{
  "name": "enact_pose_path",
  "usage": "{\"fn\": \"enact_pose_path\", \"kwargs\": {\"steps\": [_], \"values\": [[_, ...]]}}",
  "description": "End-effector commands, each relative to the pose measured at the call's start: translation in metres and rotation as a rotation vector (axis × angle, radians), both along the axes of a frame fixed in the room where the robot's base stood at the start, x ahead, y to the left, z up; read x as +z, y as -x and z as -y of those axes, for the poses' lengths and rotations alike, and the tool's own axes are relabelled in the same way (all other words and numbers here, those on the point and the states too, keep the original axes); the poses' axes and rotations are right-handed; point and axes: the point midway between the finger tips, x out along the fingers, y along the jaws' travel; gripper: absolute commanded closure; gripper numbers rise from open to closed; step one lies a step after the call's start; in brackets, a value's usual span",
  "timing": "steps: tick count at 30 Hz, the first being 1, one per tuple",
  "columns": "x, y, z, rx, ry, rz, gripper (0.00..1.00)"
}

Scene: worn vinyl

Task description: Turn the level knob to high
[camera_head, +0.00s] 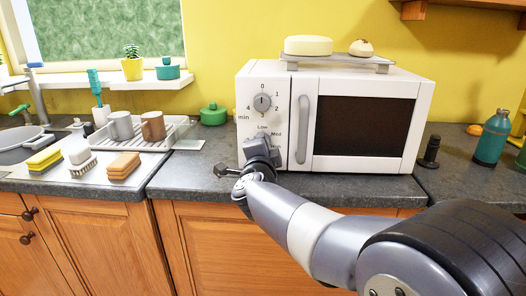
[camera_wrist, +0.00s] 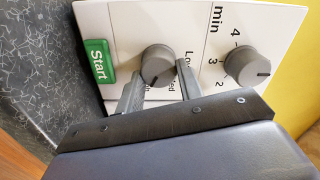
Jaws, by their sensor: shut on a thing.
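The white microwave (camera_head: 307,80) stands on the counter with its control panel at the left of its front. Its grey level knob (camera_wrist: 158,62) sits between my gripper's fingers in the wrist view. My gripper (camera_wrist: 160,74) is shut on this knob, one finger on each side. The knob's dark pointer line is toward the lower side in the wrist view, near the partly covered "High" label. "Low" shows in part, and "Med" is partly covered by a finger. In the head view, my gripper (camera_head: 264,146) hides most of the knob.
The timer knob (camera_head: 262,102) is just above, pointing to 0. The green Start button (camera_wrist: 98,61) is beside the level knob in the wrist view. The door handle (camera_head: 302,128) is close to the right. A rack with mugs (camera_head: 153,126) stands left.

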Motion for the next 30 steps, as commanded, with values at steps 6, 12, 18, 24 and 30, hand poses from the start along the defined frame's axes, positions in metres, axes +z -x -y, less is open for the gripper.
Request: {"fn": "enact_pose_path", "kwargs": {"steps": [6, 12, 18, 24, 30], "values": [[-0.0007, 0.0000, 0.0002, 0.000, -0.041, 0.000, 0.88], [-0.0005, 0.0000, 0.0002, 0.000, -0.048, 0.001, 0.88], [-0.0005, 0.0000, 0.0002, 0.000, -0.048, 0.001, 0.88], [-0.0005, 0.0000, 0.0002, 0.000, -0.047, 0.001, 0.51], [-0.0004, 0.0000, 0.0001, 0.000, -0.046, 0.001, 0.43]]}}
